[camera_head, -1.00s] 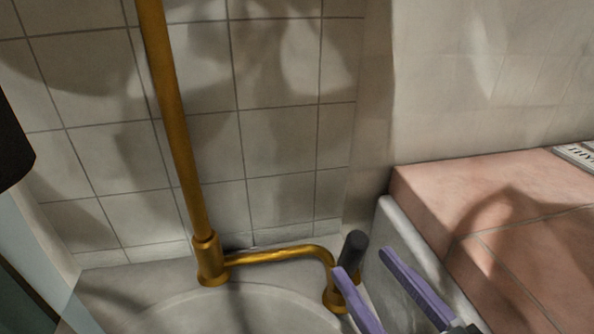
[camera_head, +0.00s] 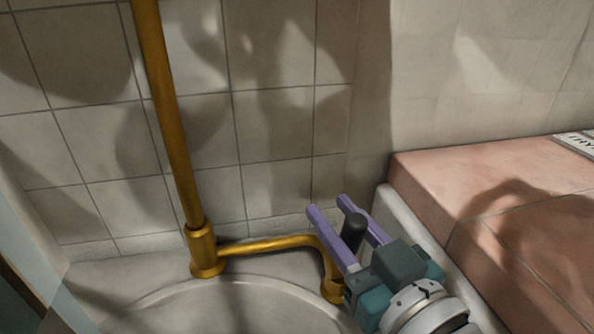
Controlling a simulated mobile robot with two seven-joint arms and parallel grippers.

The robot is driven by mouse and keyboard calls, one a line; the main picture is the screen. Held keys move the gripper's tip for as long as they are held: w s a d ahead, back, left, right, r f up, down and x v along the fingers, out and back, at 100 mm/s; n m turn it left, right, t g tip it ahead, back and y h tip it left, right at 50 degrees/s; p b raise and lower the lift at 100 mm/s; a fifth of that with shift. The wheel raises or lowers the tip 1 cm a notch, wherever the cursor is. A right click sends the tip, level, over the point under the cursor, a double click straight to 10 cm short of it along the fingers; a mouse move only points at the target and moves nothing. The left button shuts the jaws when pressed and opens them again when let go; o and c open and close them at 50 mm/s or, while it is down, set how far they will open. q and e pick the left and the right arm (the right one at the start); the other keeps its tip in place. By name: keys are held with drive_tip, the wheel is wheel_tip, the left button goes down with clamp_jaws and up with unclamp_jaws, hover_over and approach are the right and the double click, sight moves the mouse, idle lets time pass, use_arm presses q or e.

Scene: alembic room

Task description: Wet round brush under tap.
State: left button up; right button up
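A brass tap pipe (camera_head: 170,120) rises against the tiled wall, with a low brass branch (camera_head: 265,244) running right along the back of the basin (camera_head: 215,300). A dark upright handle (camera_head: 354,229) stands at the branch's right end. My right gripper (camera_head: 328,205) has two purple fingers spread apart, one on each side of the dark handle; I cannot tell whether they touch it. No round brush shows in this view. My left gripper does not show.
A pink tiled counter (camera_head: 480,180) stands to the right of the basin, with a printed item (camera_head: 575,143) at its far right edge. The tiled wall (camera_head: 280,120) closes off the back.

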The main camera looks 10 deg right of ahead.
clamp_jaws()
idle(1.0)
